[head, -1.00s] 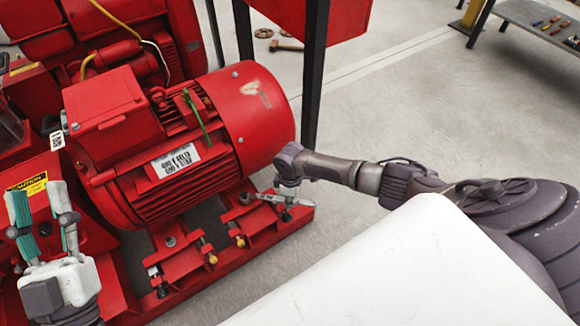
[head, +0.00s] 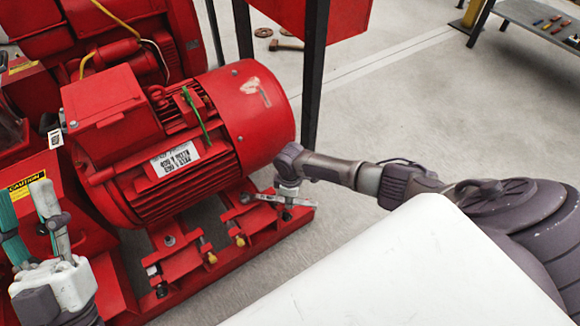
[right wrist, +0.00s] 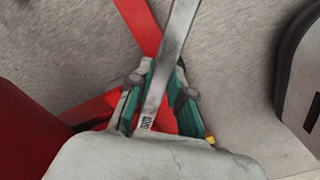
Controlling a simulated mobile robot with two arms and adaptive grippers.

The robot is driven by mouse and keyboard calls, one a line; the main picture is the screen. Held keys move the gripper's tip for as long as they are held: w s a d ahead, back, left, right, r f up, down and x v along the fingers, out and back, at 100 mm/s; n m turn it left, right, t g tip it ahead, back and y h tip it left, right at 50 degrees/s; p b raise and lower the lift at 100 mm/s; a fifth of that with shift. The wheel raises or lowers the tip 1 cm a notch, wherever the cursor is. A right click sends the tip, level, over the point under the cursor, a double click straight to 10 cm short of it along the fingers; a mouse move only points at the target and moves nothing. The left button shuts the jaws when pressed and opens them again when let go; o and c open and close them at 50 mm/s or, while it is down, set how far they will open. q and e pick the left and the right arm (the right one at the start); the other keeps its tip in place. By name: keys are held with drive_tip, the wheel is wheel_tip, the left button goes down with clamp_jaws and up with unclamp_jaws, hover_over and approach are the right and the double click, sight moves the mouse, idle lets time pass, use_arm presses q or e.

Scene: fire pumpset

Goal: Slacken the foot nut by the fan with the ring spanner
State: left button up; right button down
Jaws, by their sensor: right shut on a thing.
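The red motor (head: 180,140) stands on a red base, its rounded fan cowl (head: 255,110) at the right end. My right gripper (head: 287,192) is below the cowl, beside the foot there. It is shut on the ring spanner (head: 266,198), a grey steel bar pointing left over the foot. In the right wrist view the spanner (right wrist: 176,50) runs up from between the green pads. The spanner's left end is at the foot nut by the fan (head: 245,198); I cannot tell whether the ring sits around it. My left gripper (head: 35,225) is open and empty at the left.
Another foot bolt (head: 169,240) and brass-tipped screws (head: 211,257) are on the base. A black post (head: 314,80) rises behind the cowl. The floor at right is clear.

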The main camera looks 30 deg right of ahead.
drive_tip(key=shift+f, duration=0.15)
use_arm(q)
drive_tip(key=shift+s+a+r+t, duration=0.1)
drive_tip(key=shift+s+r+t, duration=0.35)
drive_tip(key=shift+s, duration=0.1)
